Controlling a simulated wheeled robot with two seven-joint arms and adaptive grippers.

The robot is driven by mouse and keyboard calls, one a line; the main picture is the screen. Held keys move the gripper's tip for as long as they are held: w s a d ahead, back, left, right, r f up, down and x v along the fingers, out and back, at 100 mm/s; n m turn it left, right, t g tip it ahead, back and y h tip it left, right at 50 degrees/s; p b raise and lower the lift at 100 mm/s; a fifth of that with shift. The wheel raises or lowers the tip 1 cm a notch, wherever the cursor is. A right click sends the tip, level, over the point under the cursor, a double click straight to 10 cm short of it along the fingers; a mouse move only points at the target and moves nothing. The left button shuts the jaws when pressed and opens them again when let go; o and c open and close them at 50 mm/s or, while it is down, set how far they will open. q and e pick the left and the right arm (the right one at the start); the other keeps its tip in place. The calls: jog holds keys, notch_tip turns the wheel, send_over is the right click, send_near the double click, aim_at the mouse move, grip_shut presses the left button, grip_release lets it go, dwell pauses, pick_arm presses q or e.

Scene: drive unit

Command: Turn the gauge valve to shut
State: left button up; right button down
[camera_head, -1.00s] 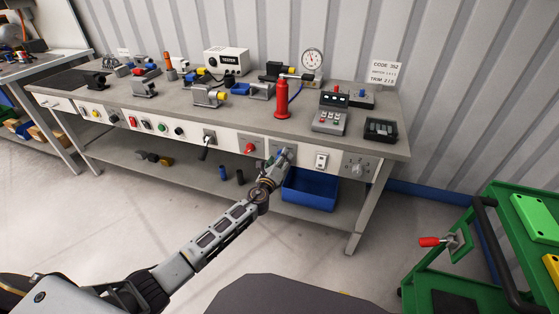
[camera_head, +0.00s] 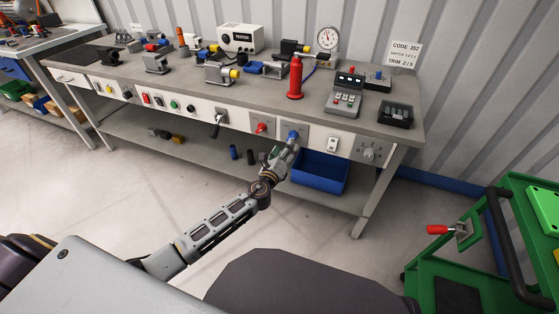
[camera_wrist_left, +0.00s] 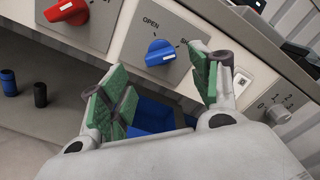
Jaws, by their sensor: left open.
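The blue valve knob (camera_head: 293,136) is on the bench's front panel, right of a red knob (camera_head: 262,128). A short pale mark is on the knob's lower right. My left gripper (camera_wrist_left: 160,84) is open and empty, its green-padded fingers short of the knob and apart from it. In the head view my left gripper (camera_head: 284,154) is just below the knob. My right gripper is not in view.
A round gauge (camera_head: 327,38) stands on the bench behind a red cylinder (camera_head: 296,78). A blue bin (camera_head: 320,172) is on the shelf below. A white switch (camera_head: 332,144) and a grey dial (camera_head: 370,151) are to the knob's right. A green cart (camera_head: 430,262) stands at right.

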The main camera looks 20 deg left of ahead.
pick_arm(q)
jog(key=shift+s, duration=2.8)
